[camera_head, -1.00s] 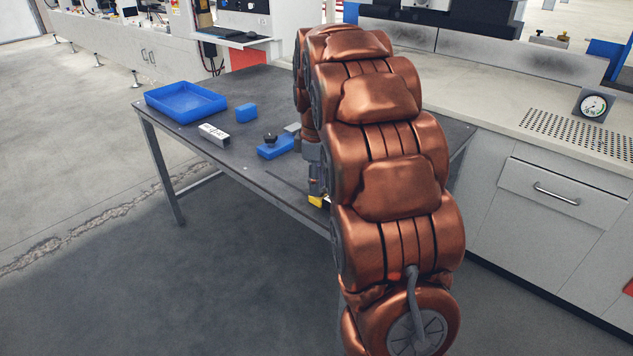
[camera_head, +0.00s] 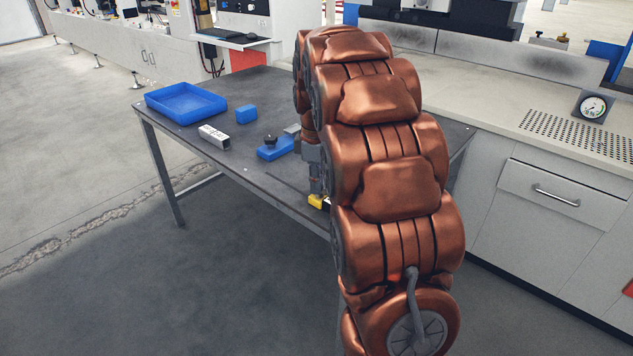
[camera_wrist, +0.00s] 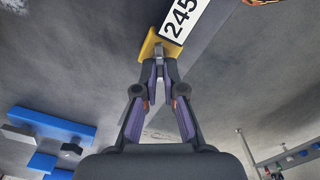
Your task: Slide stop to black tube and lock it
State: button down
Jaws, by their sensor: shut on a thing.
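My gripper (camera_wrist: 158,75) is shut on a yellow piece (camera_wrist: 158,45) in the wrist view. The yellow piece sits at the end of a dark bar that carries a white label reading 245 (camera_wrist: 182,20); this looks like the black tube. In the head view the yellow piece (camera_head: 317,201) shows low by the table's front edge, beside my arm, which hides most of the tube and fingers. A blue block with a black knob (camera_head: 271,150), possibly the stop, rests on the table behind my gripper. I cannot tell whether it is locked.
On the dark table (camera_head: 230,183) lie a silver tube with a white label (camera_head: 214,137), a small blue block (camera_head: 246,113) and a blue tray (camera_head: 186,101). The table's front left is clear. A cabinet counter (camera_head: 560,150) with a gauge (camera_head: 592,106) stands at right.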

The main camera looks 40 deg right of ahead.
jog(key=m+p, duration=0.1)
jog(key=m, duration=0.2)
jog(key=m+p, duration=0.2)
jog(key=shift+w+d+r+m, duration=0.1)
jog(key=shift+d+r+m, duration=0.05)
jog(key=shift+m, duration=0.25)
jog(key=m+p, duration=0.1)
jog(key=m, duration=0.3)
jog(key=m+p, duration=0.1)
jog(key=m, duration=0.1)
jog(key=shift+d+p, duration=0.25)
jog(key=shift+p, duration=0.1)
jog(key=m+p, duration=0.1)
jog(key=m, duration=0.4)
jog(key=shift+d+m+p, duration=0.2)
jog(key=shift+m+p, duration=0.15)
jog(key=shift+m, duration=0.05)
jog(key=shift+s+d+m+p, duration=0.15)
jog(key=shift+m+p, duration=0.6)
jog(key=shift+m, duration=1.55)
jog(key=shift+s, duration=0.1)
jog(key=c, duration=1.3)
grip_release()
